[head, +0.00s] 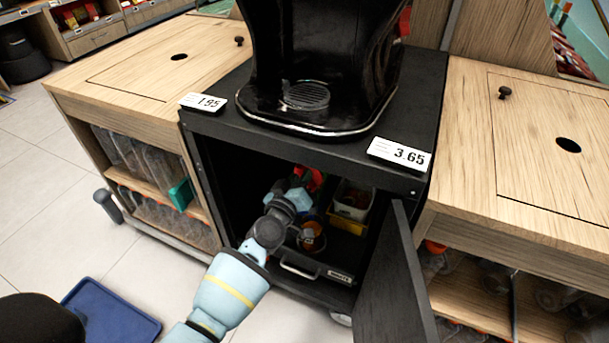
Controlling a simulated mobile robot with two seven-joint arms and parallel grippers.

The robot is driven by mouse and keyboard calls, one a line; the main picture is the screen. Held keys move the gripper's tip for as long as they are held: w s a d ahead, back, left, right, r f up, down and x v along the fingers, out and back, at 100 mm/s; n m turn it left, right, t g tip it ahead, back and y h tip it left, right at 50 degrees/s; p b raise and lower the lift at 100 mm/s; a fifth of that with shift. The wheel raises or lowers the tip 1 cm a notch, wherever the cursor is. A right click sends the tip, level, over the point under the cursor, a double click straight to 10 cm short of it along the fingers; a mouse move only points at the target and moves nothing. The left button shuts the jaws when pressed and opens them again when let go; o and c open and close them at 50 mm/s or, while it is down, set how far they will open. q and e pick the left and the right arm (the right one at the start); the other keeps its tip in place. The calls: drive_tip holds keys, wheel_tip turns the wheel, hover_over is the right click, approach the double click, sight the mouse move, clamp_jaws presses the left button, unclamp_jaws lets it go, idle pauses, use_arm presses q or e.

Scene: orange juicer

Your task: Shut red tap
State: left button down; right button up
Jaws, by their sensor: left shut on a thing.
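The red tap (316,178) shows as a small red shape inside the dark open cabinet under the black juicer. My left arm reaches in from below through the cabinet opening. My left gripper (304,181) is at the red tap, shut on it; the fingers are small and partly hidden by the wrist and the shadow. My right gripper is not in view.
The black cabinet's door (395,285) stands open to the right. A bin with a yellow base (346,222) and a round container (312,238) stand inside. Wooden counters flank the cabinet. A blue tray (108,312) lies on the floor at left.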

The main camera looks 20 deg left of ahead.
use_arm(q)
drive_tip(key=n, duration=0.4)
drive_tip(key=shift+a+f+n, duration=0.15)
drive_tip(key=shift+f+n, duration=0.05)
drive_tip(key=shift+n, duration=0.1)
drive_tip(key=n+b, duration=0.1)
drive_tip(key=n, duration=0.2)
drive_tip(key=shift+a+f+n, duration=0.1)
drive_tip(key=shift+f+n, duration=0.05)
drive_tip(key=shift+n, duration=0.15)
drive_tip(key=shift+f+n, duration=0.1)
drive_tip(key=shift+n, duration=1.3)
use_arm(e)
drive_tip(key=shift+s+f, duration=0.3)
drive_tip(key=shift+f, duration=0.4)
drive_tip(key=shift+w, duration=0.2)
use_arm(q)
drive_tip(key=c, duration=1.4)
unclamp_jaws()
drive_tip(key=shift+c, duration=0.2)
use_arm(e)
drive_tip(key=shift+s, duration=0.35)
